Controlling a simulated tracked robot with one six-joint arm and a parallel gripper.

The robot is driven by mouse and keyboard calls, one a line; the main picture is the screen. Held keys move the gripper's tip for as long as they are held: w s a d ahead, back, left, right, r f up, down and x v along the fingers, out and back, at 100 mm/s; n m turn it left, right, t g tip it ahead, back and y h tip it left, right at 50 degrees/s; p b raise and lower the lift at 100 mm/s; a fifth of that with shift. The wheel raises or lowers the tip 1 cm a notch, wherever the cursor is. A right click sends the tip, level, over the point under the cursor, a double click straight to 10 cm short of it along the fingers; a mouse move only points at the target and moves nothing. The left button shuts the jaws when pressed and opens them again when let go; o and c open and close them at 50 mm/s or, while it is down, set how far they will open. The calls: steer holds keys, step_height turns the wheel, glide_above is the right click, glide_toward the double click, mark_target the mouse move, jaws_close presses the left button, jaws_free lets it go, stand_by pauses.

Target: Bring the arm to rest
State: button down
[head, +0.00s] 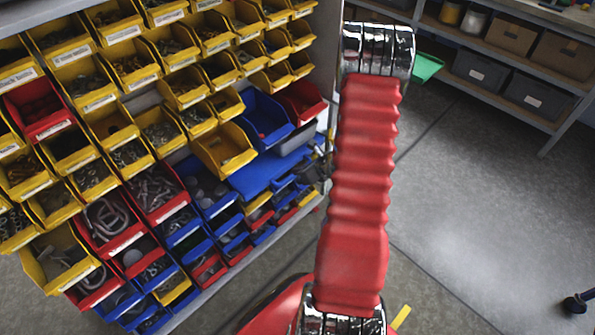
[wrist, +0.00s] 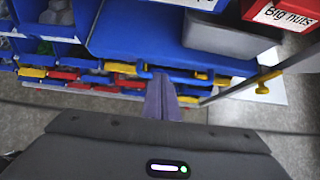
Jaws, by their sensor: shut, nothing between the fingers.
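My gripper (wrist: 160,97) shows in the wrist view as a narrow grey-purple pair of fingers, pressed together with nothing between them. It points toward a rack of bins and looks apart from it, though the exact gap is hard to judge. In the head view my arm (head: 360,185), a red ribbed sleeve between chrome joints, rises through the middle of the picture. The gripper itself is not clearly visible in that view.
A rack of yellow, red and blue bins (head: 225,150) fills the left, close to the arm. A bin labelled "Big nuts" (wrist: 281,12) is at the upper right of the wrist view. Shelves with boxes (head: 532,95) stand at the back right. Bare floor (head: 480,220) lies to the right.

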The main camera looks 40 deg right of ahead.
stand_by(0.4)
steer(key=s+a+r+n+g+y, duration=0.3)
steer(key=a+r+n, duration=0.3)
steer(key=a+n, duration=0.35)
steer(key=s+a+r+n+g+y, duration=0.2)
steer(key=s+a+r+n, duration=0.1)
steer(key=a+r+n, duration=0.6)
steer(key=s+a+r+n+h, duration=0.1)
steer(key=s+a+r+n, duration=0.2)
steer(key=a+r+n, duration=0.2)
steer(key=s+a+r+n+t+h, duration=0.1)
steer(key=s+a+r+n, duration=0.3)
steer(key=r, duration=0.5)
steer(key=s+a+r+n+h, duration=0.3)
steer(key=a+r+n, duration=0.3)
steer(key=r+n, duration=0.1)
steer(key=shift+s+r+n+t, duration=0.25)
steer(key=shift+s+n+t, duration=0.1)
steer(key=shift+n, duration=0.2)
